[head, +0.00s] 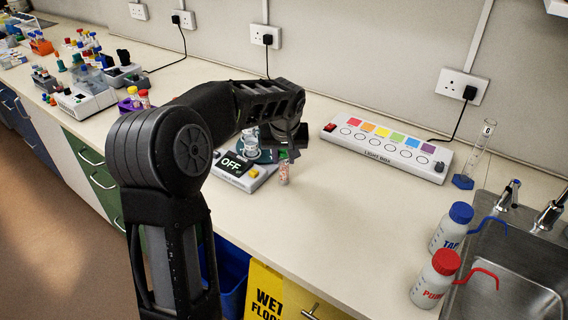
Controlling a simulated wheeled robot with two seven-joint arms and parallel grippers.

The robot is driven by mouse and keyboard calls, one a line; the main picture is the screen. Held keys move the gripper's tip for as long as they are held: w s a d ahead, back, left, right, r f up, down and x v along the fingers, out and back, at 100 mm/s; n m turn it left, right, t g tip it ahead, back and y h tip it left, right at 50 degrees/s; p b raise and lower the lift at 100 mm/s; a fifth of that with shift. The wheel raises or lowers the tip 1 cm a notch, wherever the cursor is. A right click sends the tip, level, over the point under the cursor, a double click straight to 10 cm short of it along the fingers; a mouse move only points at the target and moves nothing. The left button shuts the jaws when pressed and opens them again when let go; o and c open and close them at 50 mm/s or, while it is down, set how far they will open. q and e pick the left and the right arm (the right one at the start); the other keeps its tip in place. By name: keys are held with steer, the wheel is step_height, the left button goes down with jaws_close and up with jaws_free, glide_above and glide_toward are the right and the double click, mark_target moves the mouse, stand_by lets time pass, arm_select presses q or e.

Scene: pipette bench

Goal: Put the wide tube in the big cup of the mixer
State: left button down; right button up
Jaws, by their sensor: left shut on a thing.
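My left gripper (287,150) is shut on a clear tube with pinkish contents, taken to be the wide tube (284,174). The tube hangs roughly upright below the fingers, and its top is hidden by them. The mixer (258,181) is a white box with a dark "OFF" display and a yellow button, just left of the tube. Its dark teal upper part and a clear cup-like piece (250,141) show behind, partly covered by my arm and gripper. I cannot tell which cup is the big one. The tube is not in a cup. My right gripper is out of view.
A light box (387,150) with coloured squares stands at the back. A glass cylinder (480,146) stands to its right. Two capped bottles (451,228) (435,279) stand by the sink (520,265). Racks and devices crowd the left bench. The counter right of the tube is clear.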

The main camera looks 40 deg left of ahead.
arm_select(q)
step_height(320, 180, up, 10)
steer(key=shift+b, duration=0.4)
steer(key=shift+f, duration=0.1)
stand_by(0.5)
